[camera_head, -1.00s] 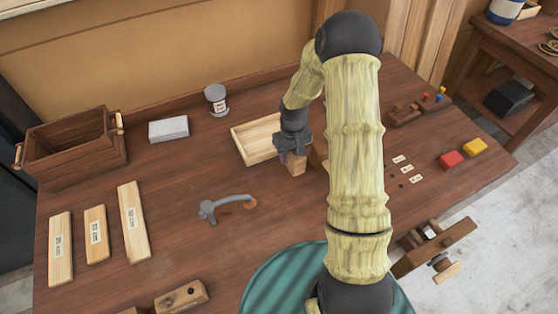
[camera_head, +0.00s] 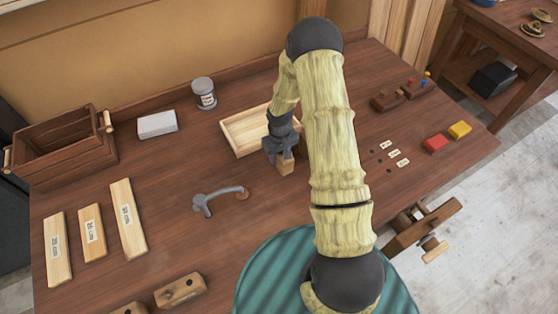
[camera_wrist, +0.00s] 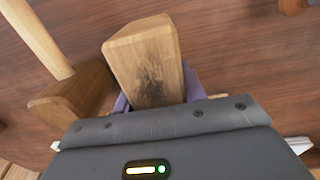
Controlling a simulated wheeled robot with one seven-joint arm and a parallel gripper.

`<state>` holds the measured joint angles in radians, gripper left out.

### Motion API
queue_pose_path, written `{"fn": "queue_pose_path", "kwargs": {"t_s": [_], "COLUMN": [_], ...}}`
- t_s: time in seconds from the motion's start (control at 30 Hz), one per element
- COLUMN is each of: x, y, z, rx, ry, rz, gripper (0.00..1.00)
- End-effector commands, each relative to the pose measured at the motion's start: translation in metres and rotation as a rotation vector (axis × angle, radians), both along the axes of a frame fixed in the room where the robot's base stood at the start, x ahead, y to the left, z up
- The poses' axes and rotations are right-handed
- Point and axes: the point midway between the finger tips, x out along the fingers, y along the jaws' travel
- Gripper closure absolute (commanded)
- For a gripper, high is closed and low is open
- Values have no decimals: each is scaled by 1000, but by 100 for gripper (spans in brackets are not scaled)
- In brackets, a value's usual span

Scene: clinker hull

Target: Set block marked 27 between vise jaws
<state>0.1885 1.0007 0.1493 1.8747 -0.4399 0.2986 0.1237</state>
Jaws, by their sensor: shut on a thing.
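My gripper (camera_head: 281,150) is shut on a pale wooden block (camera_head: 286,167), just in front of the shallow wooden tray. In the wrist view the block (camera_wrist: 146,58) stands out from between the purple fingers (camera_wrist: 155,95), with a dark smudge on its face. I cannot read a number on it. I cannot tell whether it touches the bench. The wooden vise (camera_head: 421,230) is at the bench's front right edge, well to the right of my gripper. My arm hides part of the bench between them.
The shallow tray (camera_head: 232,139) lies behind my gripper. A grey-handled tool (camera_head: 218,197) lies to the left. A wooden piece with a round handle (camera_wrist: 68,100) is beside the block in the wrist view.

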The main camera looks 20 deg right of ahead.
Motion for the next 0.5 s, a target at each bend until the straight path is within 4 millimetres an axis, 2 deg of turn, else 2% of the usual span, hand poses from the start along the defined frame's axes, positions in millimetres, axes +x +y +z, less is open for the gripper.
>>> {"fn": "queue_pose_path", "kwargs": {"t_s": [0.17,0.5], "x": [0,0], "y": [1,3], "z": [-5,-40], "rx": [0,0], "ry": [1,0], "rz": [1,5], "gripper": [91,91]}}
